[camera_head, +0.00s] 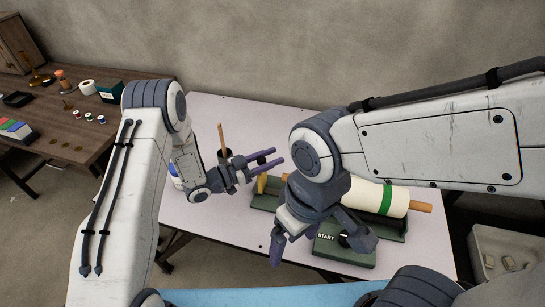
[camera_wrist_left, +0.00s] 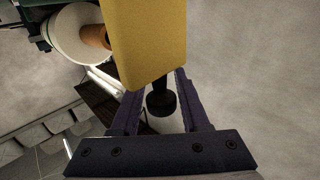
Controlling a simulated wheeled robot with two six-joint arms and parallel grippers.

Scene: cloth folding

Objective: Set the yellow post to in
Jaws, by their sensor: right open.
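The yellow post (camera_head: 262,184) stands at the left end of the green cradle (camera_head: 398,229), largely blocked from the head by my arms. In the left wrist view it is a large yellow block (camera_wrist_left: 150,40) with a black stem and knob (camera_wrist_left: 160,103). My left gripper (camera_head: 276,157) is by the post; its purple fingers (camera_wrist_left: 160,85) are apart, one on each side of the knob, with gaps showing. My right gripper (camera_head: 318,245) is open and empty, pointing down over the green box marked START (camera_head: 335,254).
A white roll with a green band (camera_head: 385,199) lies in the cradle on a wooden rod. A dark cup with a wooden stick (camera_head: 222,140) stands behind my left gripper. A grey bin (camera_head: 500,250) is at right. The table's front left (camera_head: 220,255) is clear.

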